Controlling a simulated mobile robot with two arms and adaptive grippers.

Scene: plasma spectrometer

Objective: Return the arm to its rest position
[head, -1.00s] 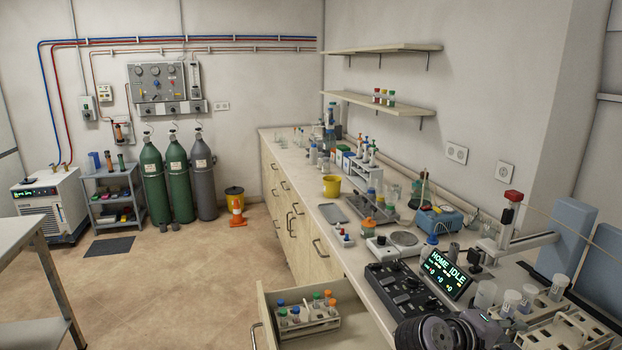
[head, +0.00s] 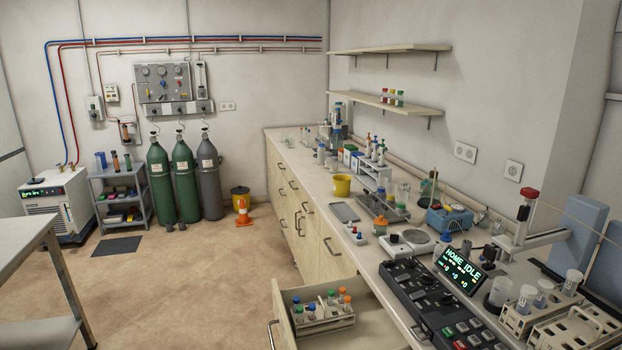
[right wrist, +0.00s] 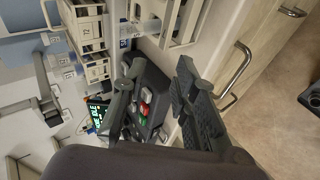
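My right gripper (right wrist: 158,90) shows in the right wrist view, its two dark fingers apart with nothing between them. Beyond the fingers is the black control panel (right wrist: 150,100) with red, white and green buttons. The same panel (head: 435,300) lies on the counter in the head view, with no gripper over it. The display (head: 459,269) beside it reads "HOME IDLE". Neither gripper shows in the head view. My left gripper is in no view.
The counter (head: 295,150) runs along the right wall with glassware and racks. An open drawer (head: 375,338) juts out below it, holding a rack of capped tubes (head: 322,317). A pale table (head: 25,240) stands at left. The floor (head: 190,290) between is clear.

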